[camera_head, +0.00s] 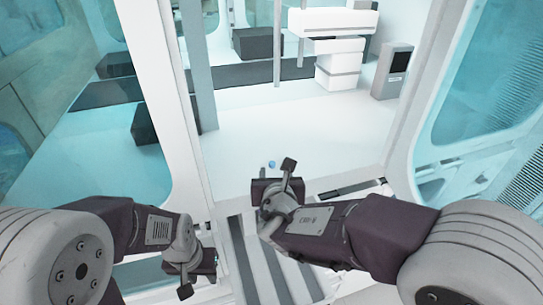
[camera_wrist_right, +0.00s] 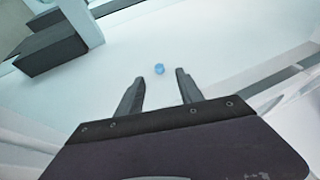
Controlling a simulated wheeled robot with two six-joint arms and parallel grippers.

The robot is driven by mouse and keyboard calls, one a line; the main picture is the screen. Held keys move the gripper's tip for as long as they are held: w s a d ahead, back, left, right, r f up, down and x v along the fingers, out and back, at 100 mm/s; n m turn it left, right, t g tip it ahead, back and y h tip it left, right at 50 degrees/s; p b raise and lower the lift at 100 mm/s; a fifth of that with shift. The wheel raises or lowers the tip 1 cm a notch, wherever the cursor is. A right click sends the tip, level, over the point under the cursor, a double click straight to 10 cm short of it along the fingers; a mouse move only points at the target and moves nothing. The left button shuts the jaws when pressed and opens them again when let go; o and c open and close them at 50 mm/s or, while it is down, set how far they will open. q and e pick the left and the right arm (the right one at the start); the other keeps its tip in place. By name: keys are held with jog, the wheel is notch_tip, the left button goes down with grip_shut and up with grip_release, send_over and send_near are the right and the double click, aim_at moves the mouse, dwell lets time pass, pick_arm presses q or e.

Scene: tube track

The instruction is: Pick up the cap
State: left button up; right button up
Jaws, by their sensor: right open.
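The cap (camera_head: 271,164) is a small blue round piece on the white floor, just beyond my right gripper in the head view. In the right wrist view the cap (camera_wrist_right: 159,69) lies ahead of the fingertips, roughly centred between them and apart from both. My right gripper (camera_head: 276,172) is open and empty; its two dark fingers (camera_wrist_right: 157,78) are spread in the wrist view. My left gripper (camera_head: 192,283) hangs at the lower left of the head view, far from the cap, and its jaw opening is not clear.
A white door frame (camera_head: 164,110) stands to the left. Dark blocks (camera_head: 149,123) lie beyond it. A white cabinet (camera_head: 338,62) and a grey box (camera_head: 392,71) stand at the back. The white floor (camera_head: 300,115) around the cap is clear.

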aim_at(272, 164)
jog(key=shift+w+f, duration=0.2)
jog(key=shift+w, duration=0.1)
jog(key=x, duration=0.3)
jog(key=p+x, duration=0.1)
jog(key=x, duration=0.2)
jog(key=shift+w+a+f, duration=0.15)
jog(key=shift+w+f, duration=0.2)
jog(key=shift+w, duration=0.15)
jog(key=shift+w+f, duration=0.1)
jog(key=shift+w, duration=0.15)
pick_arm(q)
jog(key=shift+s+r, duration=0.4)
jog(key=shift+r, duration=0.3)
pick_arm(e)
jog(key=shift+s, duration=0.15)
grip_shut()
